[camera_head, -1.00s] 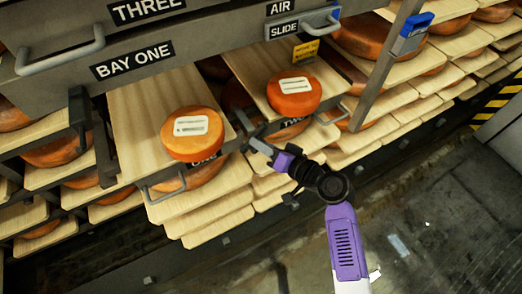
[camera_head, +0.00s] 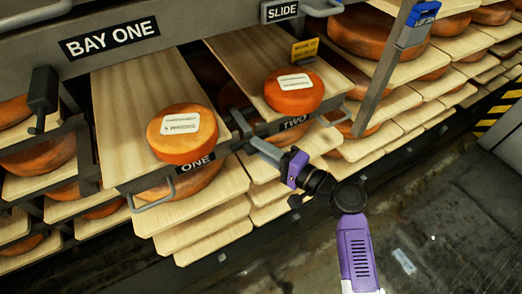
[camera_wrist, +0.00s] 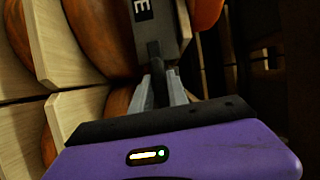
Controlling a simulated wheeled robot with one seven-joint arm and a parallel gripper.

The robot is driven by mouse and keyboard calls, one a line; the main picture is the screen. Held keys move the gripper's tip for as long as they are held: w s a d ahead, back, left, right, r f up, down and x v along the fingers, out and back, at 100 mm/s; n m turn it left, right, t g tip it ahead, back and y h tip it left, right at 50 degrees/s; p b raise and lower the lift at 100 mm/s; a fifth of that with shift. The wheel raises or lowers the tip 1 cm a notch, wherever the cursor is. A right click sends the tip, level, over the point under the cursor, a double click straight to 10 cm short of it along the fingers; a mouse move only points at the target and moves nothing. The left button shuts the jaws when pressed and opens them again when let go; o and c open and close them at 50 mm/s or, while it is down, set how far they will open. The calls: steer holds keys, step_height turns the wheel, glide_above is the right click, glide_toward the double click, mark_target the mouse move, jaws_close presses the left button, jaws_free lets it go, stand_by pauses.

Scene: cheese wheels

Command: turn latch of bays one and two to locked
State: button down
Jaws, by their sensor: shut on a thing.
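The bay one shelf (camera_head: 140,85) carries an orange cheese wheel (camera_head: 172,147) with a white label. Its front edge has a plate marked ONE (camera_head: 195,165). The bay two shelf (camera_head: 255,60) carries another orange wheel (camera_head: 302,96), with a plate marked TWO (camera_head: 293,123). A dark latch lever (camera_head: 240,122) stands between the two shelf fronts. My gripper (camera_head: 256,146) is at its lower end, and the wrist view shows my gripper (camera_wrist: 163,88) shut on the dark bar of this latch (camera_wrist: 154,65). I cannot tell the latch's locked position.
A similar dark latch (camera_head: 42,95) hangs left of bay one. Metal pull handles (camera_head: 152,196) stick out from the shelf fronts. Boards with more wheels fill the rack below and at right. The floor (camera_head: 440,200) at right is open.

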stand_by(0.4)
steer(key=shift+m, duration=0.3)
steer(key=c, duration=1.4)
jaws_free()
steer(key=shift+o, duration=0.2)
steer(key=shift+d, duration=0.1)
steer(key=v, duration=0.7)
steer(key=shift+s+d, duration=0.2)
steer(key=shift+s, duration=0.05)
steer(key=shift+f, duration=0.15)
